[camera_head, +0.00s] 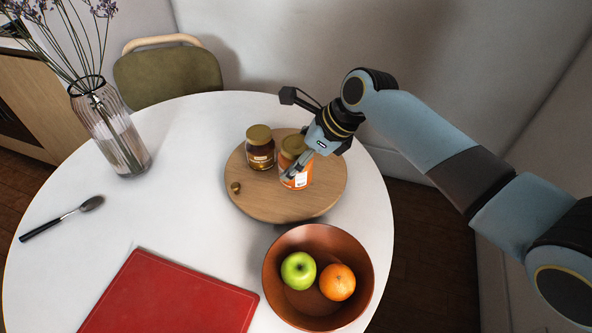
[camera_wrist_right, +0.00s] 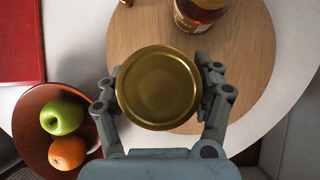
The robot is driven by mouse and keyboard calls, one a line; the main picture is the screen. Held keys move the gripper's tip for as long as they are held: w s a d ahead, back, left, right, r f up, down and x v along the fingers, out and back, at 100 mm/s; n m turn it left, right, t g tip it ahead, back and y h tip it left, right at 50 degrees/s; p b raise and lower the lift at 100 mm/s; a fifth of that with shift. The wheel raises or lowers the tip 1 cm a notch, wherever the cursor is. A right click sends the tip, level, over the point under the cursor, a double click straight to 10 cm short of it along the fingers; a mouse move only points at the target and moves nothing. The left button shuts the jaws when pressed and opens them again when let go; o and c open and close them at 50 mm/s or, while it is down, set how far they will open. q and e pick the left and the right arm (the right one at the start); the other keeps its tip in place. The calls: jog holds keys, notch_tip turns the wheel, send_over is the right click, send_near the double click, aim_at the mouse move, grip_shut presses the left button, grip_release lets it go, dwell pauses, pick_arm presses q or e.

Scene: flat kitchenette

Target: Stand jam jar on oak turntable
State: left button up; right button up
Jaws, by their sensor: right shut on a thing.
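The jam jar (camera_head: 296,181), orange with a gold lid, is upright over the right part of the round oak turntable (camera_head: 260,207). My right gripper (camera_head: 300,166) comes in from the right and is shut on it. In the right wrist view the jar's gold lid (camera_wrist_right: 158,88) sits between the two fingers of my right gripper (camera_wrist_right: 160,90), with the turntable (camera_wrist_right: 135,38) behind it. The lid hides the jar's body and base there, so I cannot tell whether the base touches the wood. My left gripper is not in view.
A dark jar (camera_head: 260,154) with a gold lid stands on the turntable left of the jam jar. A small brass knob (camera_head: 235,187) is near its left edge. A brown bowl (camera_head: 272,268) with an apple and an orange is in front. A glass vase (camera_head: 118,140) stands at left.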

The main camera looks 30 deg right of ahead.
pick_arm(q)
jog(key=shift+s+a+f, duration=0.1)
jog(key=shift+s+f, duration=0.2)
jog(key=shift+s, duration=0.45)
pick_arm(e)
jog(key=shift+f, duration=1.8)
jog(key=o, duration=1.7)
jog(key=shift+s+f, duration=0.1)
jog(key=shift+f, duration=0.05)
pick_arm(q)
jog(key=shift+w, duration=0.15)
pick_arm(e)
jog(key=shift+o, duration=0.2)
pick_arm(q)
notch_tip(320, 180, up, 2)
jog(key=shift+p, duration=0.75)
pick_arm(e)
jog(key=v, duration=1.2)
